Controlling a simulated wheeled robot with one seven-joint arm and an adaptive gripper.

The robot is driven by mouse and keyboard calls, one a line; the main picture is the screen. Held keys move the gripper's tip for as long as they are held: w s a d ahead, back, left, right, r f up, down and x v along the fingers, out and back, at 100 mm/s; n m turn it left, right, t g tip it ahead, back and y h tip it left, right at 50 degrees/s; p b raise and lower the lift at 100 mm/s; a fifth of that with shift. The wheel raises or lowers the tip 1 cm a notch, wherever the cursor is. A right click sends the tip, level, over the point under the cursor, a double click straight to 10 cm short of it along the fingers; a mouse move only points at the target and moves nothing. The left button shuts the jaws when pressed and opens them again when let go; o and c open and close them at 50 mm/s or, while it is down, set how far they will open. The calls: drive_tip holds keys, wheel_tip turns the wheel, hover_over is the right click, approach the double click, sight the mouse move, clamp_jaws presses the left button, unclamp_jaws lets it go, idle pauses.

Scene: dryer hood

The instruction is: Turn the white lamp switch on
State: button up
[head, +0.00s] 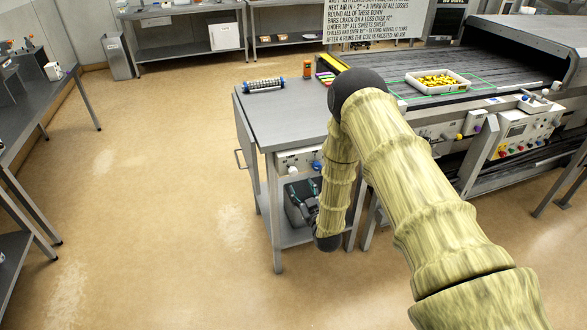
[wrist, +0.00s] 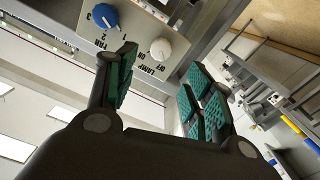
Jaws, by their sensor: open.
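The white lamp switch (wrist: 161,49) is a round knob on a pale panel (wrist: 136,27), with upside-down lettering LAMP, OFF and ON around it. The knob also shows in the head view (head: 292,170), on the panel under the grey tabletop. Its exact setting is too small to tell. My gripper (wrist: 162,70) is open, with green-padded fingers. In the wrist view the knob appears between the two fingertips, beyond them; I see no contact. In the head view my gripper (head: 301,186) is just below the panel, partly hidden by my arm.
A blue fan knob (wrist: 104,17) is beside the white one, close to one finger. A table leg (head: 274,215) and lower shelf (head: 290,236) frame the space around my gripper. A conveyor (head: 480,65) stands at the right. The floor at the left is clear.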

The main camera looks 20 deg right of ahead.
sight(294, 173)
drive_tip(key=w+p, duration=0.2)
drive_tip(key=w, duration=0.3)
drive_tip(key=w+p, duration=0.1)
drive_tip(key=w, duration=0.4)
drive_tip(key=shift+w+a+p, duration=0.2)
drive_tip(key=shift+w+p, duration=0.1)
drive_tip(key=shift+p, duration=0.1)
drive_tip(key=c, duration=1)
